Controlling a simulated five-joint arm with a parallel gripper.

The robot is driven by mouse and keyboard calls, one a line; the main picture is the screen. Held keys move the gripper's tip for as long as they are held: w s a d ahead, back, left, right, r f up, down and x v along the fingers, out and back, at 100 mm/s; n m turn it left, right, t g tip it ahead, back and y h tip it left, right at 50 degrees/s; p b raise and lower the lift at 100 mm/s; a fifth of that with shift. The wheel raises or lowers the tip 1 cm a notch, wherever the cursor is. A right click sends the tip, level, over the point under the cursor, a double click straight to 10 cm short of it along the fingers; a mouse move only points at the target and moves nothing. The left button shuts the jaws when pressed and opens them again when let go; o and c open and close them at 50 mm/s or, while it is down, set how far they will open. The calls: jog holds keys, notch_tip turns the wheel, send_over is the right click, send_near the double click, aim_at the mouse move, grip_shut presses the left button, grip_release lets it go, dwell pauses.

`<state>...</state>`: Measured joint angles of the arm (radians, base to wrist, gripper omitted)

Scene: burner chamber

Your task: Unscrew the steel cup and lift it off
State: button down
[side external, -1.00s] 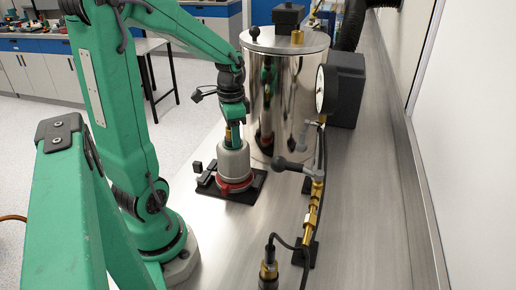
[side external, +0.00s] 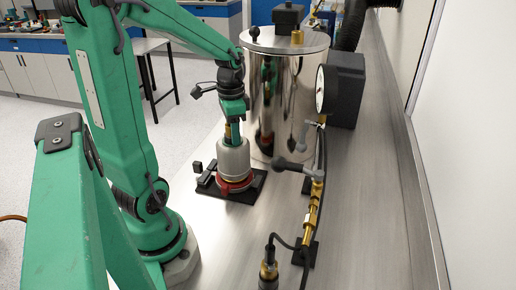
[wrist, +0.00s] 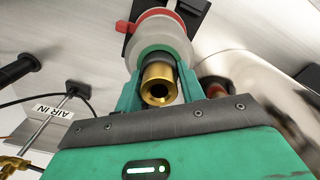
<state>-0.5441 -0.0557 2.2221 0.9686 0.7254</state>
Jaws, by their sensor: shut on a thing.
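The steel cup (side external: 234,160) is a pale grey cylinder standing upright over a red ring (side external: 236,186) on a black base plate (side external: 212,188). It also shows in the wrist view (wrist: 153,26), above my fingers. My gripper (side external: 232,132) is right over the cup, pointing down. I cannot tell whether the cup's lower edge is clear of the red ring.
A shiny steel tank (side external: 288,95) stands close behind and right of the cup. A round gauge (side external: 320,90), a grey-handled valve (side external: 293,164) and brass pipework (side external: 311,215) run along the right. The bench front right (side external: 365,220) is clear.

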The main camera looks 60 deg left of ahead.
jog(key=shift+r, duration=1.3)
notch_tip(320, 180, up, 7)
jog(key=shift+r, duration=0.15)
dwell(1.1)
jog(key=shift+r, duration=2)
jog(key=shift+d, duration=0.1)
